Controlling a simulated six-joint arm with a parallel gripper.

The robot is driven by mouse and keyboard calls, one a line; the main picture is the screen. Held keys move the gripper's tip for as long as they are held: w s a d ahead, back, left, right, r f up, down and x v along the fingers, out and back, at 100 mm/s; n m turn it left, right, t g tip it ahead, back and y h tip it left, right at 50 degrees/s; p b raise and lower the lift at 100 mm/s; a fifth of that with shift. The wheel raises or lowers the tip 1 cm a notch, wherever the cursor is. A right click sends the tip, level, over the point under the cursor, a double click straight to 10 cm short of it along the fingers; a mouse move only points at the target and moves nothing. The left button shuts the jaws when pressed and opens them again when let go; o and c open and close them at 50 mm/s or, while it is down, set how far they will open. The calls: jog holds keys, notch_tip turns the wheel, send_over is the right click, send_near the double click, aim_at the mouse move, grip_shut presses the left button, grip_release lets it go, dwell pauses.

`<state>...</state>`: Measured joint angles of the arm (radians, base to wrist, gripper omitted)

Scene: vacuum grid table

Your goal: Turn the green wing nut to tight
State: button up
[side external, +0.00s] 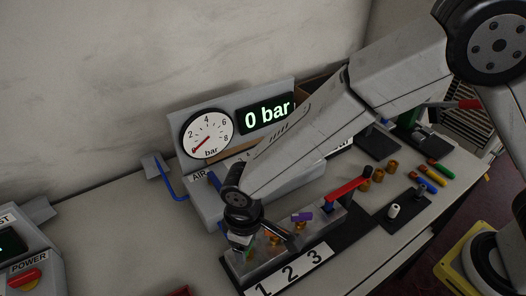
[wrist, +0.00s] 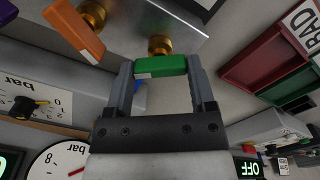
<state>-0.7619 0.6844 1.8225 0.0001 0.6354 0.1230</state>
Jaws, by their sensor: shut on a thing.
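The green wing nut (wrist: 174,64) sits between the two fingers of my gripper (wrist: 160,68) in the wrist view, with a finger at each end. It has a small white mark at one end. A brass fitting (wrist: 160,44) shows just behind it. In the side external view my gripper (side external: 243,243) is down at the left end of the grey manifold block, near the number 1 label, and largely hides the nut. An orange wing nut (wrist: 75,28) on its own brass fitting is beside it, clear of the fingers. A purple wing nut (side external: 302,215) is further along the block.
A red lever (side external: 348,188) stands at the block's right end. Behind is a panel with a round gauge (side external: 207,134) and a display (side external: 266,113) reading 0 bar. A power box (side external: 24,262) is at left. A red tray (wrist: 245,55) is near the gripper.

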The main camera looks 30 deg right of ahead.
jog(key=m, duration=0.3)
jog(key=shift+m, duration=2.2)
jog(key=o, duration=1.2)
jog(key=shift+r, duration=3.95)
